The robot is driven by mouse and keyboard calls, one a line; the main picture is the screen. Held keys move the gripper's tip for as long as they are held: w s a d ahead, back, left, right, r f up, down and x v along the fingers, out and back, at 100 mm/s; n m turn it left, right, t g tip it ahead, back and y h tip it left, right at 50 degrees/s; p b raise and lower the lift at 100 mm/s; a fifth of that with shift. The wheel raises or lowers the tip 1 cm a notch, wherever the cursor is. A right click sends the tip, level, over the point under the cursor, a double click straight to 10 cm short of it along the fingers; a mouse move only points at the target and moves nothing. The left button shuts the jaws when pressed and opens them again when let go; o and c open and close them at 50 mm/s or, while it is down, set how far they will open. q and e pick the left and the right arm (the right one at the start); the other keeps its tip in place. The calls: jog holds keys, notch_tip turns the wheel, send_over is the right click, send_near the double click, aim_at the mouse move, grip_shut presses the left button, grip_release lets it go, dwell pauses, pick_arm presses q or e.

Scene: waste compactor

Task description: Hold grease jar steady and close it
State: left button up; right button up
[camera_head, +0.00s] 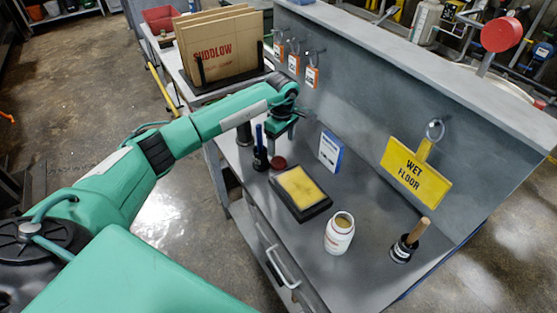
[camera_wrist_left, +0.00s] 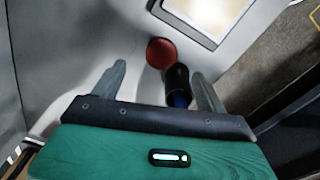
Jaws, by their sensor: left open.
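A round red lid (camera_head: 279,162) lies on the counter apart from the jar, behind the stamp pad. It also shows in the left wrist view (camera_wrist_left: 161,53), just beyond and between the fingertips. My left gripper (camera_head: 281,134) is above the counter near the lid, pointing down. Its fingers (camera_wrist_left: 158,69) are apart with nothing held between them. My right gripper is not in view.
A black cup with a blue handle (camera_head: 260,155) stands close beside the lid. A black tray with a yellow pad (camera_head: 300,188), a blue-and-white box (camera_head: 330,151) and a black pot with a wooden handle (camera_head: 408,242) stand nearby. A grey back panel (camera_head: 370,100) bounds the counter.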

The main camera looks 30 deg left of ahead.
aim_at(279, 162)
pick_arm(q)
notch_tip(279, 162, down, 2)
jog(key=shift+f, duration=0.2)
jog(key=shift+f+p, duration=0.3)
jog(key=shift+f, duration=0.1)
jog(key=shift+a+f, duration=0.1)
jog(key=shift+f, duration=0.05)
jog(key=f+p, duration=0.2)
jog(key=f, duration=0.2)
jog(key=shift+s+a+f+p, duration=0.1)
jog(key=shift+s+a+p, duration=0.05)
jog(key=shift+a+p, duration=0.25)
jog(key=shift+f, duration=0.35)
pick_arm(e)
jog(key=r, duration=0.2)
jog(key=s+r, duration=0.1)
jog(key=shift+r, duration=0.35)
pick_arm(q)
jog(key=c, duration=1)
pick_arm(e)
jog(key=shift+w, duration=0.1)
